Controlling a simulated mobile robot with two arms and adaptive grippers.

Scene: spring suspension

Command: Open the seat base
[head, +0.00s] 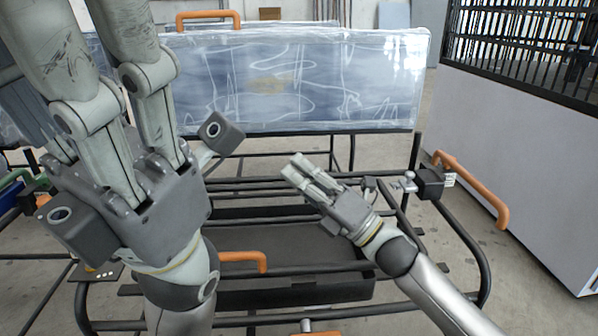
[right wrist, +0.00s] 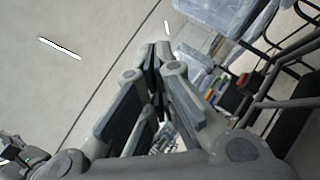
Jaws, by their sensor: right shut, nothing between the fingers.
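The plastic-wrapped grey-blue seat base (head: 300,85) stands raised on edge at the back of the black tube frame, its broad face toward me. Below it the frame is open and a dark tray (head: 300,292) shows inside. My right gripper (head: 295,166) is shut and empty, over the frame in front of the seat base and apart from it. In the right wrist view its fingertips (right wrist: 155,58) meet. My left gripper (head: 95,50) is raised close to the camera at the left, covering part of the seat base; its fingertips are cut off by the top edge.
Orange handles show above the seat base (head: 208,18), on the tray side (head: 245,260) and at the right (head: 472,188). A white panel (head: 530,170) with a black grille bounds the right. Black tubes run around the frame. Concrete floor shows beyond.

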